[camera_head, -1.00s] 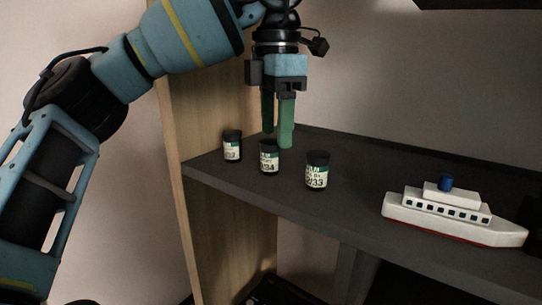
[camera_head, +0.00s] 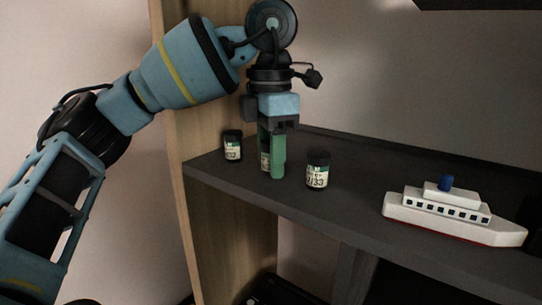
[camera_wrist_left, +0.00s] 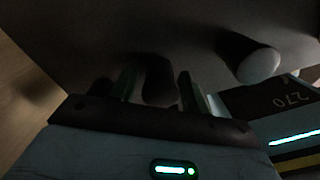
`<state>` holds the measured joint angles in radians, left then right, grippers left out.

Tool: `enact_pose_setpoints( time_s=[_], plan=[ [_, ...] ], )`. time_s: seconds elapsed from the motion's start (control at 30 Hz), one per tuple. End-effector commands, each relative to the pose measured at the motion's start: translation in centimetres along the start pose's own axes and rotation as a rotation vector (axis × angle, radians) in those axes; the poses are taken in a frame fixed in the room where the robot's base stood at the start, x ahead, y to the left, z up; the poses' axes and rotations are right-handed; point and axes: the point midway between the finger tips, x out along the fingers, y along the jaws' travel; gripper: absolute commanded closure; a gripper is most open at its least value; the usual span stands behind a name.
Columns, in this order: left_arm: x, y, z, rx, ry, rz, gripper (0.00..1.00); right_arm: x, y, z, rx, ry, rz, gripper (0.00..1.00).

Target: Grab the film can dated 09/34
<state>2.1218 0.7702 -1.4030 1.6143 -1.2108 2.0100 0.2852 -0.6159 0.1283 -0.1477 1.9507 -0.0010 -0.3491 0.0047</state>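Three small black film cans with pale labels stand on a dark shelf (camera_head: 350,207). The middle can (camera_head: 264,161) is mostly hidden behind my left gripper (camera_head: 271,168); its date ending in 34 shows only in the earlier head view. The left gripper points down with its green fingers on either side of this can. In the left wrist view the gripper (camera_wrist_left: 157,90) looks open, with a dark shape, apparently the can (camera_wrist_left: 159,78), between the fingers and small gaps beside it. My right gripper is not in view.
The right can (camera_head: 318,171), dated ending in 33, and the left can (camera_head: 233,146) stand close on either side. A white toy ship (camera_head: 450,215) sits further right. A wooden side panel (camera_head: 180,100) rises at left. The shelf between right can and ship is clear.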

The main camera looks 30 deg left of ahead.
Motion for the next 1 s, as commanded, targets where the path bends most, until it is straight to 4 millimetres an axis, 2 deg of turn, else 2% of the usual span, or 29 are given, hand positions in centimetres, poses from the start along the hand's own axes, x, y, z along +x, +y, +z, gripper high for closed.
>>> enact_pose_setpoints(
  time_s=[0.03,0.27,0.67,0.83,1.0],
  plan=[
    [0.0,0.0,0.0,0.0,0.0,0.0,0.61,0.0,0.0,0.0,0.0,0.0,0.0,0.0],
    [0.0,0.0,0.0,0.0,0.0,0.0,0.9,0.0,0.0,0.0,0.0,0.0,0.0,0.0],
    [-0.6,0.0,0.0,0.001,-0.001,0.001,0.91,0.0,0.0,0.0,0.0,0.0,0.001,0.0],
    [-2.0,0.0,0.0,-0.001,-0.002,0.002,0.91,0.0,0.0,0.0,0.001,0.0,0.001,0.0],
    [-4.5,0.0,0.0,-0.002,-0.003,0.004,0.91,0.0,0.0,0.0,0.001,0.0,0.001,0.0]
  ],
)
